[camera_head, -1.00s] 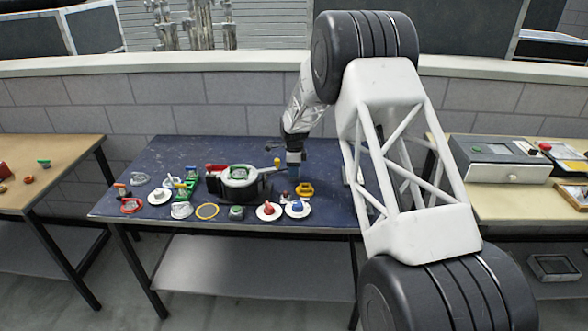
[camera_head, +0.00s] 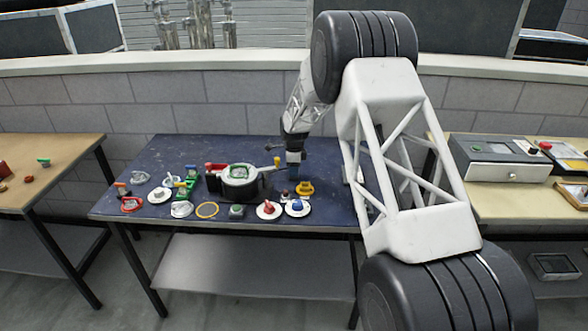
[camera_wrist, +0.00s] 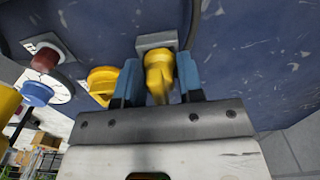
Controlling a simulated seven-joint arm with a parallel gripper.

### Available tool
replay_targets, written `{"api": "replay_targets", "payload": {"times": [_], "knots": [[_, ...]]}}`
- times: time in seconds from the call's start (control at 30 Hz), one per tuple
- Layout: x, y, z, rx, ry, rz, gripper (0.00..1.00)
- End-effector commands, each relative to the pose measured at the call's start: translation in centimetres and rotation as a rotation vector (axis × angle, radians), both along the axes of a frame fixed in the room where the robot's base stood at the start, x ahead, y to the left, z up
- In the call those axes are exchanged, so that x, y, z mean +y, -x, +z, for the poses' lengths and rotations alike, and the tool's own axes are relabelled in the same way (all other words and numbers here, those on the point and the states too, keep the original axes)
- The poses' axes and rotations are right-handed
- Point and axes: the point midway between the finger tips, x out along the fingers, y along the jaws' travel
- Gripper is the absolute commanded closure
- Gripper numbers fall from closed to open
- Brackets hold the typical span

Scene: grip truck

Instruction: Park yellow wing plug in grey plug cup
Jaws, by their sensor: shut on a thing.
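The yellow wing plug (camera_wrist: 158,75) is between the two blue fingers of my gripper (camera_wrist: 155,85) in the wrist view, and the fingers are shut on it. The grey plug cup (camera_wrist: 155,42) shows as a grey square edge just past the plug's far end. The plug overlaps the cup in this view, and I cannot tell how deep it sits in it. In the head view my gripper (camera_head: 294,171) points down at the right part of the blue table, and the held plug is too small to make out there.
A second yellow piece (camera_wrist: 102,82) lies just left of my fingers; it also shows in the head view (camera_head: 304,188). A blue knob (camera_head: 297,204) and a red knob (camera_head: 268,207) on white discs stand in front. A round grey-green device (camera_head: 239,174) stands left.

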Motion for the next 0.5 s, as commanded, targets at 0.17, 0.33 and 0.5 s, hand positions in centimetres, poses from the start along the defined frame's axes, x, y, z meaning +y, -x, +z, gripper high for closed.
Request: {"api": "replay_targets", "payload": {"times": [0.17, 0.33, 0.5], "knots": [[0.01, -0.01, -0.13, 0.000, 0.000, 0.000, 0.91], [0.00, -0.01, -0.13, 0.000, 0.000, 0.000, 0.39], [0.00, 0.00, -0.13, 0.000, 0.000, 0.000, 0.35]]}}
